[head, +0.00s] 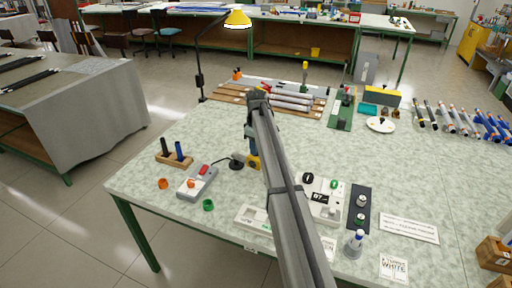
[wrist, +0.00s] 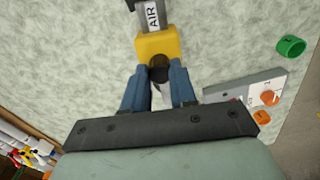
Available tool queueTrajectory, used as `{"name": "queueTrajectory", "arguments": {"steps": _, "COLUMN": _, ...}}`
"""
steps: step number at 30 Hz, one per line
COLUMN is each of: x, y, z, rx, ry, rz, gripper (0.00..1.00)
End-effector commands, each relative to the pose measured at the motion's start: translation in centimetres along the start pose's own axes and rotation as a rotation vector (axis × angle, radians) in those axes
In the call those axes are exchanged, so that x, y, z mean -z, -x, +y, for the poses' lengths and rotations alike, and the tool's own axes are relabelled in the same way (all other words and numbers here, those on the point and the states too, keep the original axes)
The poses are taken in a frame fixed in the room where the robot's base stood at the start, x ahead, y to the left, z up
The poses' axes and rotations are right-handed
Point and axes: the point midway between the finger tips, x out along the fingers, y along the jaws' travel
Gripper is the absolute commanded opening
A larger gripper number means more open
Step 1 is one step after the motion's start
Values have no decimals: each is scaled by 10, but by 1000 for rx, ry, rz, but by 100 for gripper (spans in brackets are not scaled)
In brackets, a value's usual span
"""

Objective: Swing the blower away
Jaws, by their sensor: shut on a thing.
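The blower shows in the wrist view as a yellow block (wrist: 157,43) with a grey arm marked AIR above it. In the head view its yellow part (head: 254,162) sits just below my gripper (head: 251,146). In the wrist view my gripper (wrist: 158,80) has its two blue fingers on either side of a dark round knob at the yellow block, and is shut on it. The fingers hide part of the knob. My arm hides part of the blower in the head view.
A wooden holder (head: 174,159) stands farther left. Rods on a wooden rack (head: 230,94) lie behind. A white panel (head: 320,208) is at right.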

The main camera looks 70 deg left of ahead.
Motion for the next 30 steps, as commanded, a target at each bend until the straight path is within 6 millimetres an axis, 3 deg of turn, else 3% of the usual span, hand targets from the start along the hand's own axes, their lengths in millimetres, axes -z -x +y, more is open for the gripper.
{"name": "queueTrajectory", "arguments": {"steps": 5, "x": 0, "y": 0, "z": 0, "rx": 0, "ry": 0, "rz": 0, "gripper": 0}}
{"name": "queueTrajectory", "arguments": {"steps": 20, "x": 0, "y": 0, "z": -2, "rx": 0, "ry": -13, "rz": 0, "gripper": 0}}
{"name": "queueTrajectory", "arguments": {"steps": 30, "x": 2, "y": 0, "z": -20, "rx": 0, "ry": -182, "rz": 0, "gripper": 0}}
